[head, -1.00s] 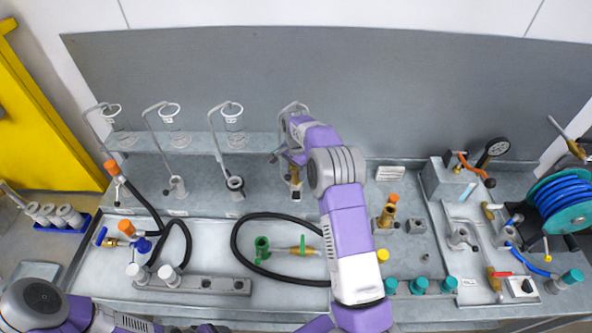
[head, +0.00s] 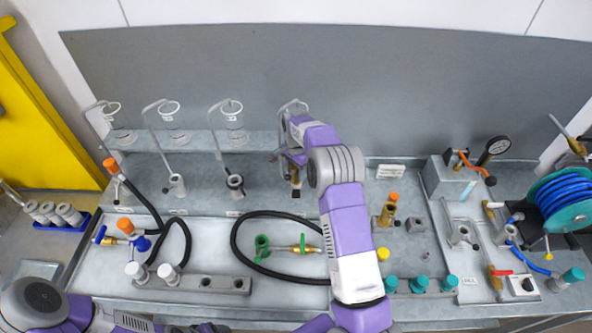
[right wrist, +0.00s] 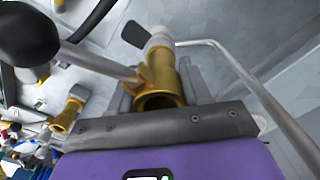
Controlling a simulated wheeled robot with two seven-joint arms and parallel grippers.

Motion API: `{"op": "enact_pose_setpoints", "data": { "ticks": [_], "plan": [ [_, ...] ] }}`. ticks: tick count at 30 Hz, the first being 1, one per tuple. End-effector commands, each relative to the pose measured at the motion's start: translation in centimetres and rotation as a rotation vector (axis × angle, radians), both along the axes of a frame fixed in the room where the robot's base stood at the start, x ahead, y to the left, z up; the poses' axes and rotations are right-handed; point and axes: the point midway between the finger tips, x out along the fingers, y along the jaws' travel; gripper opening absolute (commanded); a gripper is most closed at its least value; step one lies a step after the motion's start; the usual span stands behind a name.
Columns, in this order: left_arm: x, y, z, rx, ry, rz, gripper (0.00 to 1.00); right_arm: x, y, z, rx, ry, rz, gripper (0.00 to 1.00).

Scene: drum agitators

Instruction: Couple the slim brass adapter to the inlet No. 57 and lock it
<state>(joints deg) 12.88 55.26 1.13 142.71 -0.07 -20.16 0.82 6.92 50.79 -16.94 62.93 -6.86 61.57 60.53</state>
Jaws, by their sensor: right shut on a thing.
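A slim brass adapter (right wrist: 161,82) is between the fingers of my right gripper (right wrist: 160,92) in the right wrist view. Its open hollow end faces the camera, and its far end meets a pale grey fitting (right wrist: 160,38). I cannot tell whether the two are locked. In the head view my right gripper (head: 293,160) is at the fourth station from the left, largely covered by its own arm. A bit of brass (head: 296,178) shows below it above a grey socket (head: 296,194). No number 57 is readable. My left gripper is out of view; only part of that arm shows at bottom left.
Three similar stations with grey sockets (head: 235,184) stand to the left. A black hose (head: 237,242) loops over the tray. A brass fitting with an orange top (head: 388,212) and teal caps (head: 420,284) are right of my arm. A metal rod (right wrist: 255,85) runs close by my right gripper.

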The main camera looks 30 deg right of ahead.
Motion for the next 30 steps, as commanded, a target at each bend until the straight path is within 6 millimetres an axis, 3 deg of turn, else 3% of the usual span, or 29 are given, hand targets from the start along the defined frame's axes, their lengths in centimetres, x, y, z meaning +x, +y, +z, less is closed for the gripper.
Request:
{"op": "enact_pose_setpoints", "data": {
  "ticks": [12, 13, 18, 30],
  "plan": [
    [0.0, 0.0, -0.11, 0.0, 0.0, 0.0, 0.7, -0.11, 0.06, -0.46, 0.002, 0.006, 0.0, 0.08],
    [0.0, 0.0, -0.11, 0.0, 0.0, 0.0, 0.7, -0.12, 0.07, -0.48, 0.002, 0.006, 0.0, 0.49],
    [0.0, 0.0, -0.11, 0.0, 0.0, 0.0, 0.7, -0.09, 0.05, -0.4, 0.001, 0.004, 0.0, 0.75],
    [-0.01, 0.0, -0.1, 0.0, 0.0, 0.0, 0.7, -0.07, 0.03, -0.32, 0.0, 0.003, 0.0, 0.79]
  ]
}}
